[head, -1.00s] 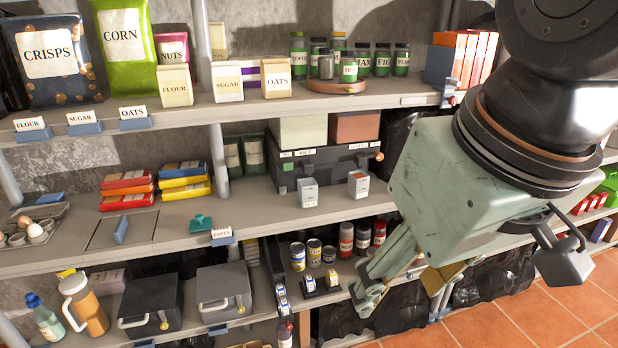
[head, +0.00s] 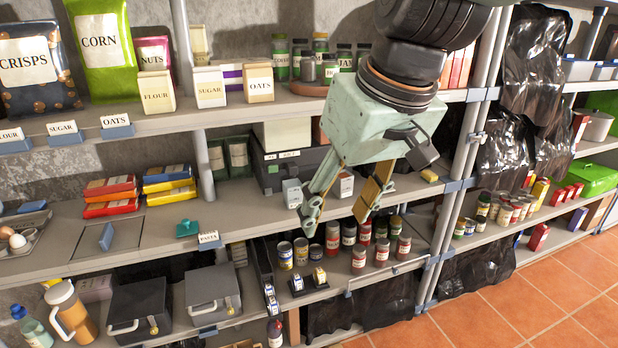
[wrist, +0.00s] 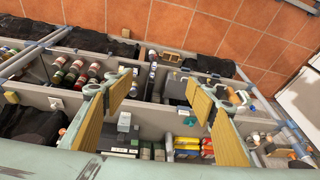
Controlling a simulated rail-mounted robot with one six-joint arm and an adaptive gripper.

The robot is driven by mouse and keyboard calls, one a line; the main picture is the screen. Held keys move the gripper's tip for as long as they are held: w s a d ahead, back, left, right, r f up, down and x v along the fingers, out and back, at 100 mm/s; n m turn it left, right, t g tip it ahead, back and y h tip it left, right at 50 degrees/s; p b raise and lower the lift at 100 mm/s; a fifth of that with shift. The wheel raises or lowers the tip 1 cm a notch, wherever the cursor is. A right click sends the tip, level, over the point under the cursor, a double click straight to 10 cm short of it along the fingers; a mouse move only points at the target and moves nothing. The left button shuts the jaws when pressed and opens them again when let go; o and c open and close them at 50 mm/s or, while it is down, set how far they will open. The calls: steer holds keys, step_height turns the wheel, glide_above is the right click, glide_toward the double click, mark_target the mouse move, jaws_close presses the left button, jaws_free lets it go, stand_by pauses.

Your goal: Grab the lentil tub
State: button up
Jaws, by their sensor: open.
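No label that reads lentil is legible, so I cannot tell which container is the lentil tub. Two small pale tubs stand on the middle shelf: a grey-white left tub (head: 292,193) and a right tub (head: 344,184) with a reddish-brown top. A small pale container (wrist: 124,121) shows between the fingers in the wrist view. My gripper (head: 338,210) is open and empty, its fingers pointing down in front of the middle shelf. The right tub shows between the fingers in the head view, with no clear contact. My gripper also shows in the wrist view (wrist: 160,95).
A black case (head: 275,172) stands behind the tubs, partly hidden by my arm. Jars and cans (head: 333,238) crowd the shelf below. Red and yellow packets (head: 168,180) and a teal object (head: 187,228) lie left. The upper shelf (head: 220,108) overhangs. Tiled floor (head: 510,300) is clear.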

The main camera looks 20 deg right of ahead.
mark_target(343, 186)
steer(key=w+d+f+p, duration=0.2)
steer(key=w+d, duration=0.2)
steer(key=w, duration=0.4)
steer(key=w+d+f+p, duration=0.1)
steer(key=w+d+f, duration=0.25)
steer(key=w, duration=0.55)
steer(key=w+d+f+p, duration=0.2)
steer(key=w+d, duration=0.2)
steer(key=w, duration=0.4)
steer(key=w+d+f+p, duration=0.1)
steer(key=w+d+f, duration=0.5)
steer(key=d+f, duration=0.2)
steer(key=w+d+f+p, duration=0.2)
steer(key=w+d+f, duration=0.3)
steer(key=d+f, duration=0.3)
steer(key=shift+w+d+f+t+h, duration=0.3)
steer(key=shift+w+d+f, duration=0.1)
steer(key=shift+d, duration=0.45)
steer(key=shift+w, duration=0.1)
steer(key=shift+w+a+p, duration=0.3)
steer(key=shift+w+p, duration=0.5)
steer(key=shift+w, duration=1.15)
steer(key=shift+w+a+p, duration=0.35)
steer(key=shift+w+p, duration=0.4)
steer(key=shift+w, duration=1.2)
steer(key=shift+w+a+p, duration=0.3)
steer(key=shift+w+p, duration=0.5)
steer(key=shift+w, duration=1.15)
steer(key=shift+f, duration=0.15)
steer(key=shift+x, duration=2.4)
